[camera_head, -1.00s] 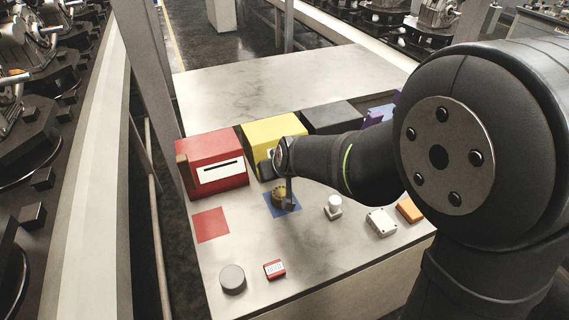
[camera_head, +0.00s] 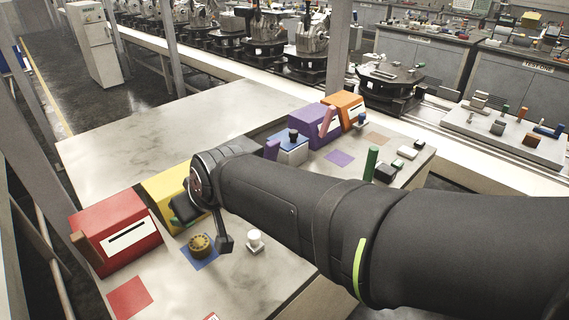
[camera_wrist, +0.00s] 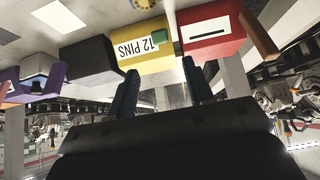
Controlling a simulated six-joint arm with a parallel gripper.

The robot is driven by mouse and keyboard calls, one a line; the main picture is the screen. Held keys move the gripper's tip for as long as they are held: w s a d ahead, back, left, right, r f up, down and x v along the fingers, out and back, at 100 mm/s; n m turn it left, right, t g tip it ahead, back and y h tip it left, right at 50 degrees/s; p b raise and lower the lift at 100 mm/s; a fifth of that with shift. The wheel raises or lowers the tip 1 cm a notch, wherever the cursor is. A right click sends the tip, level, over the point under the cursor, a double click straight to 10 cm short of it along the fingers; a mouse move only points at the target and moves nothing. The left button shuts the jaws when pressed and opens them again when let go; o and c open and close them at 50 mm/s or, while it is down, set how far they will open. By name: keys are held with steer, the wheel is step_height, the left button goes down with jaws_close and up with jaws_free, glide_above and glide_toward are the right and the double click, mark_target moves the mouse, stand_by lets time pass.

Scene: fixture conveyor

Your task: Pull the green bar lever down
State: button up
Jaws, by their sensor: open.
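A green bar (camera_wrist: 162,46) shows in the wrist view beside the yellow box marked "12 PINS" (camera_wrist: 142,44), on the side facing the red box. An upright green post (camera_head: 371,163) also stands on the right part of the table in the head view, far from my gripper. My gripper (camera_wrist: 160,66) is open and empty, its two dark fingers apart and pointing at the yellow box and green bar. In the head view my gripper (camera_head: 187,207) is close in front of the yellow box (camera_head: 166,190) and hides part of its front.
A red box (camera_head: 118,230) with a brown lever (camera_head: 81,246) stands left. A blue-and-white joystick box (camera_head: 291,152), purple box (camera_head: 311,124) and orange box (camera_head: 344,107) stand right.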

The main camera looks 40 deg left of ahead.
steer(key=shift+d+r, duration=0.25)
steer(key=shift+r, duration=0.1)
steer(key=c, duration=0.3)
steer(key=shift+a+r, duration=0.15)
steer(key=shift+a, duration=0.2)
steer(key=c, duration=0.4)
steer(key=a+r+h, duration=0.1)
steer(key=a+h, duration=0.1)
steer(key=a, duration=0.2)
steer(key=a+r+h, duration=0.2)
steer(key=a, duration=0.1)
steer(key=a+r+h, duration=0.1)
steer(key=a+h, duration=0.1)
steer(key=a, duration=0.2)
steer(key=shift+a+r, duration=0.3)
jaws_close()
steer(key=f, duration=0.6)
steer(key=a+f, duration=0.1)
steer(key=f, duration=0.2)
steer(key=shift+a+f, duration=0.1)
steer(key=shift+f, duration=0.3)
steer(key=shift+d+f, duration=0.75)
steer(key=shift+f, duration=0.15)
steer(key=shift+d+f, duration=0.4)
steer(key=shift+f, duration=0.25)
